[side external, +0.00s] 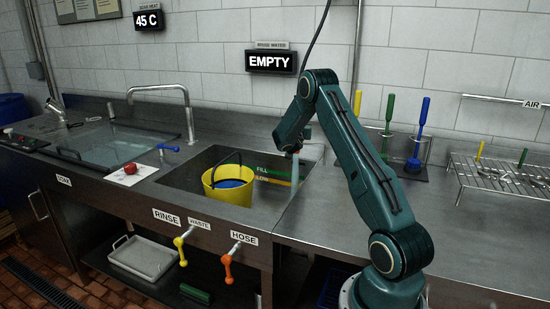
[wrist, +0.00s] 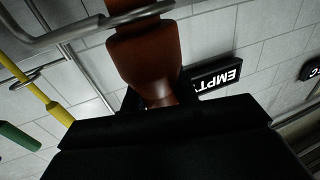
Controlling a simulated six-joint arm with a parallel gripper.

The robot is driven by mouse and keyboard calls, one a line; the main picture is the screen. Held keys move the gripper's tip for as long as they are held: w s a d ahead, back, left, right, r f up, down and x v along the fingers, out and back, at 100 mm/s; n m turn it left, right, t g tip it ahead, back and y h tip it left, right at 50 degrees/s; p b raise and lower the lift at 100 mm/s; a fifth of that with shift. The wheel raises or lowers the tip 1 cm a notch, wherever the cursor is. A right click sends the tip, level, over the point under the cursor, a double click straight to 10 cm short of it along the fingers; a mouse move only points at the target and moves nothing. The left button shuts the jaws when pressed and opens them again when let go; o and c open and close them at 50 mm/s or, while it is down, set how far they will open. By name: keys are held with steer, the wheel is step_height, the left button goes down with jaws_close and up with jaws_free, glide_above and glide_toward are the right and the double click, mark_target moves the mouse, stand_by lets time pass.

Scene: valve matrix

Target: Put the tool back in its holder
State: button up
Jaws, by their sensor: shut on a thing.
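In the wrist view a reddish-brown handle (wrist: 146,60) stands out from between the black jaws of my gripper (wrist: 155,104), which is shut on it. A steel holder bar (wrist: 100,24) crosses close by the handle's far end; whether the handle is inside a loop of it or only in front of it, I cannot tell. In the side view the holder rack (side external: 405,136) stands against the back wall, right of my arm, with upright yellow (side external: 357,102), green (side external: 388,112) and blue (side external: 420,128) tools.
A yellow bucket (side external: 228,185) stands in the sink left of my arm. A steel tap (side external: 187,108) rises behind the counter. A wire rack (side external: 500,176) with small tools lies at the right. The counter (side external: 330,215) beside the sink is bare. The wall sign (side external: 271,61) reads EMPTY.

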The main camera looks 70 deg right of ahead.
steer(key=shift+f, duration=0.2)
steer(key=o, duration=1)
steer(key=shift+o, duration=0.2)
steer(key=shift+a, duration=0.1)
steer(key=v, duration=1.3)
steer(key=shift+a, duration=0.25)
steer(key=shift+s, duration=0.15)
